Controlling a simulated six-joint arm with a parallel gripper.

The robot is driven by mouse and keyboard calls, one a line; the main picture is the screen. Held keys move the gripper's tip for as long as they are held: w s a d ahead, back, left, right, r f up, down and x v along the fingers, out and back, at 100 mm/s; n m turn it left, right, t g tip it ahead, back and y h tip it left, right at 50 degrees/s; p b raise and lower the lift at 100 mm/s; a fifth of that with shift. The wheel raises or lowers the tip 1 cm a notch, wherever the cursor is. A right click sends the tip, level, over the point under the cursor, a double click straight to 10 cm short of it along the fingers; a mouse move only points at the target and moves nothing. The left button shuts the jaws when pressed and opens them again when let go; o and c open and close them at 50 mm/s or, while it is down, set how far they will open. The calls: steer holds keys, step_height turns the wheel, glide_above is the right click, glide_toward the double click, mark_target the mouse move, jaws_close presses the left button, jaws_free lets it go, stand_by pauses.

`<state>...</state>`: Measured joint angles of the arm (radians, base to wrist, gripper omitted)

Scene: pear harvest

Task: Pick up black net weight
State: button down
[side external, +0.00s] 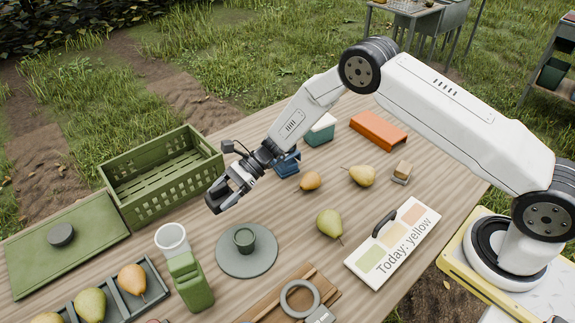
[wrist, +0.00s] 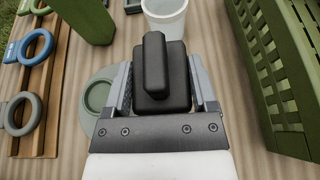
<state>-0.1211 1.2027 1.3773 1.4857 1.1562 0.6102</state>
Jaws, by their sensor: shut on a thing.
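The black net weight (wrist: 155,72) is a dark block with a rounded bar on top. In the wrist view it sits between the two fingers of my gripper (wrist: 161,95), which are shut on its sides. In the side view my gripper (side external: 222,196) is over the table, near the front right corner of the green crate and above the grey-green round plate. The weight is mostly hidden by the fingers there, and I cannot tell its exact height above the table.
The green slatted crate (side external: 170,197) stands close behind my gripper. A white cup (side external: 173,236) and a green container (side external: 190,283) are in front. The round plate (side external: 262,262) bears a small green cup. Pears and a "Today: yellow" card (side external: 372,262) lie to the right.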

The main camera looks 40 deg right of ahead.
steer(key=s+d+r, duration=0.2)
steer(key=s+r, duration=0.1)
steer(key=s, duration=0.4)
steer(key=shift+s+d+r, duration=0.35)
steer(key=shift+s, duration=0.05)
steer(key=shift+d, duration=0.1)
stand_by(0.4)
